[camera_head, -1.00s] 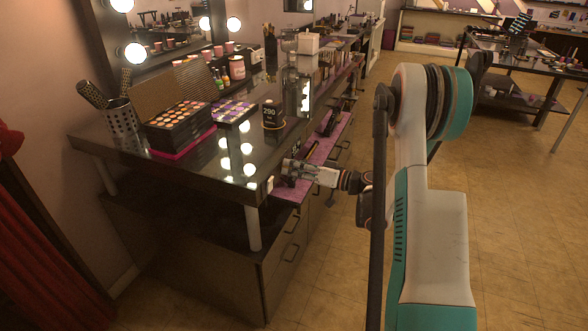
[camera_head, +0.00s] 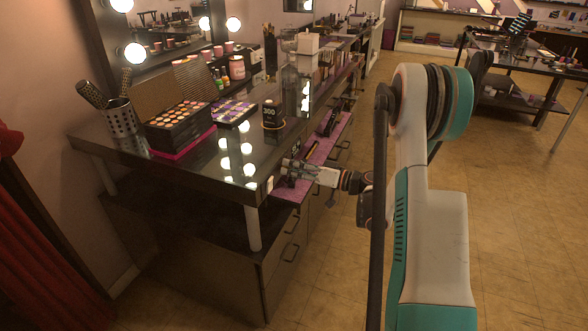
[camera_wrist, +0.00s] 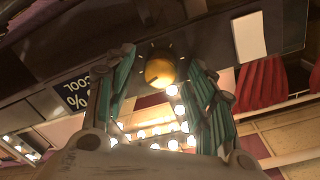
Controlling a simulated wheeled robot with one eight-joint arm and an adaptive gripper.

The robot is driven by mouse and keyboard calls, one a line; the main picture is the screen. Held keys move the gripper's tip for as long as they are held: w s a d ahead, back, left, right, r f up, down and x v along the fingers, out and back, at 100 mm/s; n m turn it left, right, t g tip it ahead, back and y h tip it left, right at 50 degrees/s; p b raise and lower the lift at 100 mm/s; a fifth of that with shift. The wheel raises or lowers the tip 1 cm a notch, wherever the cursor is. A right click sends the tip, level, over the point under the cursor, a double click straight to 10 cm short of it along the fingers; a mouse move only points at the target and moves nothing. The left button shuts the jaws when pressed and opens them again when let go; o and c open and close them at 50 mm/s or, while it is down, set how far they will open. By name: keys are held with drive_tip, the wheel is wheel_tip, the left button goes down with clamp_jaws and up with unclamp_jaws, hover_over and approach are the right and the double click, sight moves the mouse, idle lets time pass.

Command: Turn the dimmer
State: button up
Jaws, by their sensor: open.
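The dimmer knob (camera_wrist: 160,72), round and gold, sits on the dark edge of the counter in the wrist view, with tick marks around it. My gripper (camera_wrist: 165,82) is open, its two teal-lined fingers on either side of the knob. I cannot tell whether they touch it. In the head view my gripper (camera_head: 284,171) is at the counter's front edge near the corner, and the knob is hidden there. Lit round bulbs show below the knob in the wrist view. Bulbs also line the mirror (camera_head: 165,28) in the head view.
The dark glossy counter (camera_head: 195,168) holds a makeup palette stack (camera_head: 180,128), a metal cup of brushes (camera_head: 120,118) and a black labelled cylinder (camera_head: 272,115). A white plate (camera_wrist: 248,37) is beside the knob. A purple-lined open drawer (camera_head: 318,152) is close by.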

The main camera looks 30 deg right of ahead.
drive_tip(key=v, duration=1.2)
drive_tip(key=shift+w+a, duration=0.1)
drive_tip(key=shift+w, duration=0.05)
